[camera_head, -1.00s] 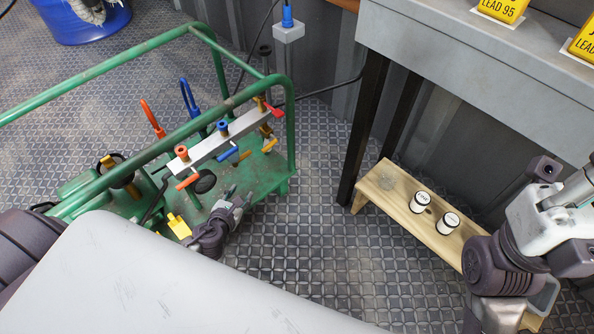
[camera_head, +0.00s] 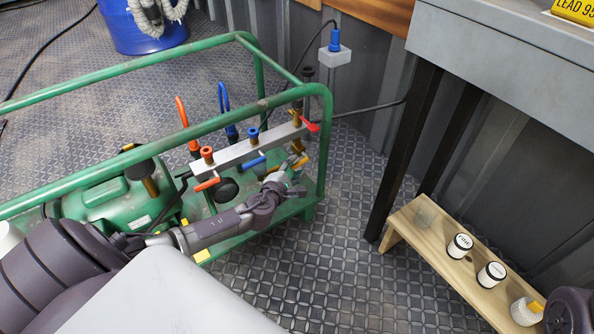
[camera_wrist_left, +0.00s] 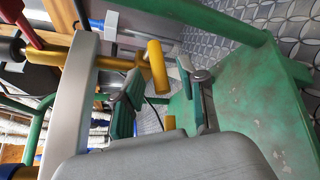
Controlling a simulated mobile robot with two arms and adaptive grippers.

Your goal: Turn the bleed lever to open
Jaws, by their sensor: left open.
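The grey manifold bar (camera_head: 235,152) runs along the green frame and carries an orange lever (camera_head: 207,184), a blue lever (camera_head: 252,162) and a yellow lever (camera_head: 301,162) near its right end. A red lever (camera_head: 311,126) sits at that end too. I take the yellow one as the bleed lever; no label is readable. My left gripper (camera_head: 288,172) is at the yellow lever, partly overlapping it. In the left wrist view, the open fingers (camera_wrist_left: 158,88) stand either side of the yellow lever's rounded end (camera_wrist_left: 157,67), with gaps visible.
The green tube frame (camera_head: 322,140) surrounds the manifold, its rail passing close above my left arm. A grey table (camera_head: 490,50) and a wooden stand (camera_head: 408,222) with small white containers are at the right. The patterned floor between is clear.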

